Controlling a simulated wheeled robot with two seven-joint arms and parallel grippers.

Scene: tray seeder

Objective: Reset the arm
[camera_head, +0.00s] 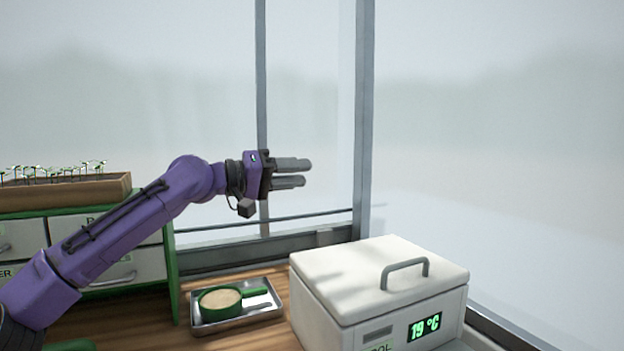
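My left arm is purple and reaches in from the lower left, rising toward the middle of the view. My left gripper (307,173) is at its end, with two grey fingers pointing right. A narrow gap shows between the fingers and nothing is seen between them. The gripper is in the air in front of the window, above the level of the tray and the white box, touching nothing. My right gripper is not in view.
A white lidded box (330,315) with a grey handle and a "19 °C" display stands at the right. A metal tray (236,324) holds a green scoop (220,301) with tan contents. At the left, a seedling planter (70,192) sits on a drawer cabinet (150,262).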

